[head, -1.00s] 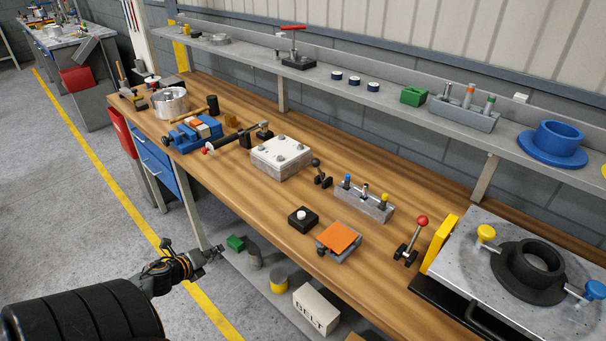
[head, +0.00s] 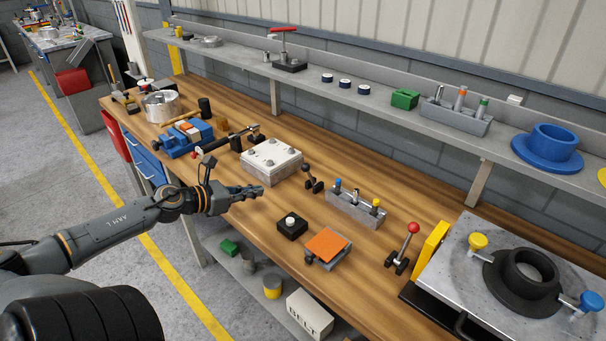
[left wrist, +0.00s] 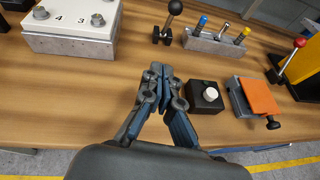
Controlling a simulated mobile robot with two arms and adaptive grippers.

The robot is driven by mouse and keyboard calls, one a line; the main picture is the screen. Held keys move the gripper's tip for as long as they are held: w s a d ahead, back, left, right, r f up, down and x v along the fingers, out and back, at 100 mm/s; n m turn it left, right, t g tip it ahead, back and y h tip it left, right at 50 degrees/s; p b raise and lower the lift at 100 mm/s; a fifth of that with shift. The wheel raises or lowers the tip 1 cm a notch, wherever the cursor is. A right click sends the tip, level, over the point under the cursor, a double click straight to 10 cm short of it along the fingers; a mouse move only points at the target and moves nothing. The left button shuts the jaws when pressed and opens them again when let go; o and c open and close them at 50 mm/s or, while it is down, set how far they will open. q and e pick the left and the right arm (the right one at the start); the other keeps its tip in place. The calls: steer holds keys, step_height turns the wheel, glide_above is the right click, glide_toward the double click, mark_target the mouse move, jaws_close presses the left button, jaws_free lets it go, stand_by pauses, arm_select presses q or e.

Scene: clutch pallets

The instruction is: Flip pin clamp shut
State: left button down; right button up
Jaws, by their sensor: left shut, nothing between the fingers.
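A small lever clamp with a black ball knob (head: 309,171) stands on the bench just left of a grey block (head: 352,209) with blue, silver and yellow pins. Its lever is raised; the clamp also shows in the left wrist view (left wrist: 172,20). Another lever with a red ball (head: 405,243) stands upright farther right. I cannot tell for certain which one is the pin clamp. My left gripper (head: 257,191) is shut and empty over the bench's front part, left of the black-knob clamp and apart from it. In the left wrist view its fingertips (left wrist: 158,74) meet. My right gripper is not in view.
A black box with a white button (head: 291,225) and an orange plate on a grey base (head: 326,246) lie near the front edge. A white numbered block (head: 271,161) stands behind my gripper. A metal fixture with a black ring (head: 525,278) fills the right end.

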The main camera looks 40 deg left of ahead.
mark_target(310, 175)
arm_select(q)
steer(key=shift+w+d+r+m, duration=0.2)
steer(key=shift+w+d+m, duration=0.1)
steer(key=shift+w+d, duration=0.25)
steer(key=b+x, duration=0.1)
steer(key=x, duration=0.3)
steer(key=shift+a, duration=0.2)
steer(key=shift+x, duration=1.5)
steer(key=shift+w+d+f, duration=0.15)
steer(key=shift+w+f, duration=0.05)
steer(key=shift+w, duration=0.45)
steer(key=w, duration=0.1)
steer(key=w+p, duration=0.1)
steer(key=w+d+r+p, duration=0.1)
steer(key=shift+w+d+r+p, duration=0.1)
steer(key=shift+w+d+p, duration=0.05)
steer(key=shift+w+p, duration=0.4)
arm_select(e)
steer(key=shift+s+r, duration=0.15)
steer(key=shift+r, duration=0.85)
